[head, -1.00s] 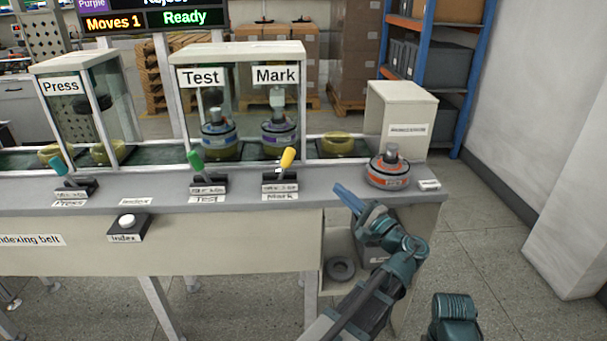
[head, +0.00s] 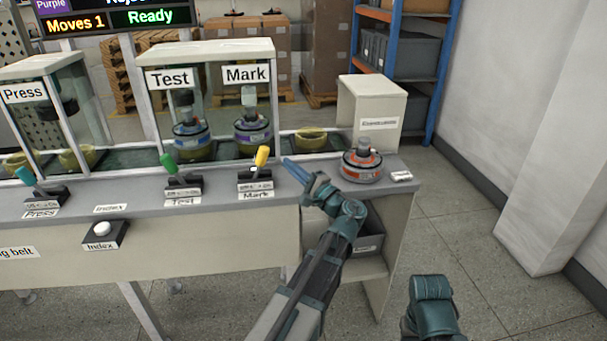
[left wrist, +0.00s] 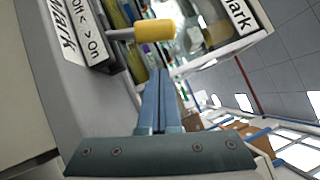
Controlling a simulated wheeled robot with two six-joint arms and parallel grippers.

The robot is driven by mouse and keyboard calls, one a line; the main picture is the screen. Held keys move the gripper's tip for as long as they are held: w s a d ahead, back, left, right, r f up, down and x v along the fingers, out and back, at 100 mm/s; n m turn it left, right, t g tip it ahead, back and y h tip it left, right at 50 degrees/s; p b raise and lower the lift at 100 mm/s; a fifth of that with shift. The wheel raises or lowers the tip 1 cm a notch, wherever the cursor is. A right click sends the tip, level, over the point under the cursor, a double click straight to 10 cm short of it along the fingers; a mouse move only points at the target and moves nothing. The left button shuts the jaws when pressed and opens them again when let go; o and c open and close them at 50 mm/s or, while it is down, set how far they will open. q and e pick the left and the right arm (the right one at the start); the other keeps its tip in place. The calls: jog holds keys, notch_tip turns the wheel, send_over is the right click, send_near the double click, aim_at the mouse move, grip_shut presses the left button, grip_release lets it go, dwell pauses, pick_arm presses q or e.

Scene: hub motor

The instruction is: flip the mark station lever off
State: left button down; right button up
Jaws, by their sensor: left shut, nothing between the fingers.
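The Mark lever (head: 262,156) has a yellow knob and stands on a small dark base at the bench's front edge, leaning right. Its plate reads Off at left and On at right, as the left wrist view shows, where the yellow knob (left wrist: 154,30) is just beyond my fingertips. My left gripper (head: 287,163) is shut and empty, a little to the right of the knob, fingers pointing up and left. In the left wrist view my shut blue fingers (left wrist: 159,72) appear apart from the knob. A teal part of my right arm shows at the bottom right; its fingers are not visible.
The green Test lever (head: 168,162) and teal Press lever (head: 25,176) stand farther left, both leaning left. A white Index button (head: 102,229) is on the front. An orange-banded motor (head: 361,163) sits right of my left gripper. The glass Mark enclosure (head: 262,100) rises behind.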

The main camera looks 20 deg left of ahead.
aim_at(259, 166)
pick_arm(q)
jog(key=shift+s+a+r+p, duration=0.2)
jog(key=shift+s+a, duration=0.1)
jog(key=shift+a, duration=0.2)
jog(key=shift+s+a+r+p, duration=0.1)
jog(key=shift+s+a+r, duration=0.15)
jog(key=shift+a, duration=0.3)
jog(key=shift+s+a+r+p, duration=0.15)
jog(key=shift+s+a, duration=0.15)
jog(key=shift+a, duration=0.2)
jog(key=shift+r, duration=0.1)
jog(key=shift+s+a+r+n+g+h+p, duration=0.25)
jog(key=shift+r+n+p, duration=0.35)
jog(key=shift+p, duration=0.7)
jog(key=n+p, duration=0.1)
jog(key=p, duration=0.1)
jog(key=s+a+r+n+g+h+p, duration=0.1)
jog(key=p, duration=0.1)
jog(key=a+n+h+p, duration=0.1)
jog(key=p, duration=0.1)
jog(key=shift+s+a+r+n, duration=0.2)
jog(key=shift+s+r+n, duration=0.1)
jog(key=shift+r, duration=0.05)
jog(key=shift+s+a+n+h+p, duration=0.35)
jog(key=shift+a+n+h+p, duration=0.25)
jog(key=shift+p, duration=0.65)
jog(key=shift+s+a+n+h+p, duration=0.2)
jog(key=shift+a+n+h+p, duration=0.1)
jog(key=shift+n+h+p, duration=0.2)
jog(key=shift+f, duration=0.1)
